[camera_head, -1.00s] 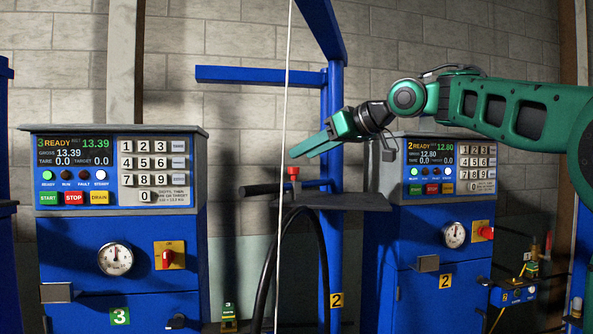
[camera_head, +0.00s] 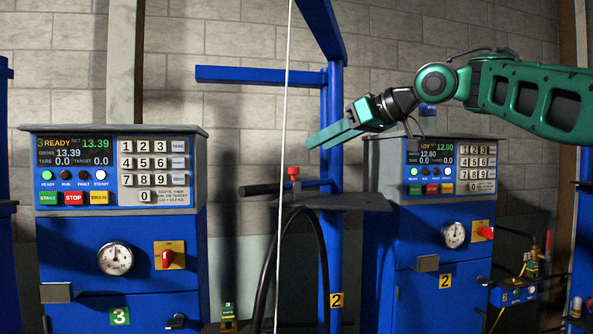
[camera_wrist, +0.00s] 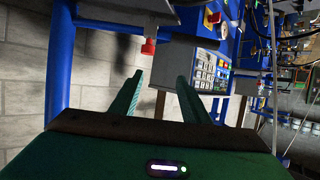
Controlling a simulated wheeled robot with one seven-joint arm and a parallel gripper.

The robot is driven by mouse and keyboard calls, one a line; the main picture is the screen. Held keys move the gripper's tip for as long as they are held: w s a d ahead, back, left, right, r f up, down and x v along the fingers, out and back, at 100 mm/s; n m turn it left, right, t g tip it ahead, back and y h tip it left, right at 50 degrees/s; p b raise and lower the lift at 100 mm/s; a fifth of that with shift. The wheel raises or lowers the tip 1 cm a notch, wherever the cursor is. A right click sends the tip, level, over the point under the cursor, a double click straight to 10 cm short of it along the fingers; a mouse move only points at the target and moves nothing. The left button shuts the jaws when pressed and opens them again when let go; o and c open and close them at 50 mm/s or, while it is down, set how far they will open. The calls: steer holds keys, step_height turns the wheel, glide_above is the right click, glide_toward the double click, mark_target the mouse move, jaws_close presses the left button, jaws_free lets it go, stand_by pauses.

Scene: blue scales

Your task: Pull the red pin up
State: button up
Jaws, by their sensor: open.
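The red pin (camera_head: 293,172) stands upright on a dark fitting beside a small grey shelf (camera_head: 345,202) on the blue post of station 2. My gripper (camera_head: 325,139) is above and to the right of the pin, apart from it, its green fingers pointing left and slightly down.
A blue scale cabinet 3 (camera_head: 118,245) stands at left and cabinet 2 (camera_head: 430,240) at right. A white cord (camera_head: 283,130) hangs just left of the pin. A blue crossbar (camera_head: 258,75) runs above; a black hose (camera_head: 272,250) loops below.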

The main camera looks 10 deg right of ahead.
stand_by(0.4)
steer(key=v, duration=1)
steer(key=shift+s+d, duration=0.2)
steer(key=shift+s, duration=0.05)
steer(key=shift+r, duration=0.1)
